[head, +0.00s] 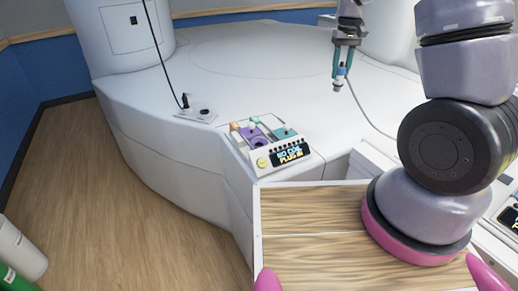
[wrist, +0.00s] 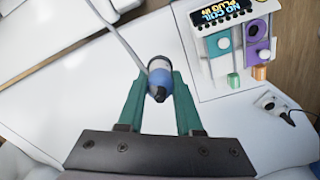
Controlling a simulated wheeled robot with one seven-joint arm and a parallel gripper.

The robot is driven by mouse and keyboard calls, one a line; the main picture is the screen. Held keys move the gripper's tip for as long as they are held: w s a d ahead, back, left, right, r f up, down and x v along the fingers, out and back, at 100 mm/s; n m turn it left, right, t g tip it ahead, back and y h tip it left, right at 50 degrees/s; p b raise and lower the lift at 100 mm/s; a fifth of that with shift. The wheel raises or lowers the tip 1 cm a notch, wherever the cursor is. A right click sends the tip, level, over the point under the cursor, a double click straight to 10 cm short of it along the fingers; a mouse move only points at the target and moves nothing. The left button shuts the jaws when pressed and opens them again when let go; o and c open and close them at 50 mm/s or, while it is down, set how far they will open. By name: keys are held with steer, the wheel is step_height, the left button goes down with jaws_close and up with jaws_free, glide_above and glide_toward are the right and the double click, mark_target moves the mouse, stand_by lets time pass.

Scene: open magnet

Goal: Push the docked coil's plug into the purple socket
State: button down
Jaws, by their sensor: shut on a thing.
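My gripper (head: 342,68) is shut on the coil's plug (head: 339,80), a blue and grey cylinder with a dark tip. In the wrist view the plug (wrist: 160,78) sits between my teal fingers (wrist: 159,92). A pale cable runs from it. The purple socket (head: 253,136) is on a white panel (head: 262,168), left of a teal socket (head: 285,132). In the wrist view the purple socket (wrist: 257,32) is at the upper right, right of the teal one (wrist: 219,43). The plug is held above the white surface, clear of the panel.
The panel's display (head: 291,154) reads "NO COIL PLUG IN". An orange lever (wrist: 260,73) and a green lever (wrist: 233,80) stand by the sockets. A wall-type outlet (head: 197,113) with a black plug and cord lies left of the panel. The white surface between gripper and panel is clear.

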steer(key=shift+r, duration=0.35)
steer(key=s+a, duration=0.2)
steer(key=a, duration=1.1)
steer(key=s+a, duration=0.3)
steer(key=a, duration=1)
steer(key=shift+s, duration=0.25)
steer(key=shift+a, duration=0.1)
step_height(320, 180, down, 17)
steer(key=shift+r, duration=0.2)
stand_by(1.2)
steer(key=shift+f, duration=1.7)
stand_by(0.5)
steer(key=c, duration=0.5)
jaws_free()
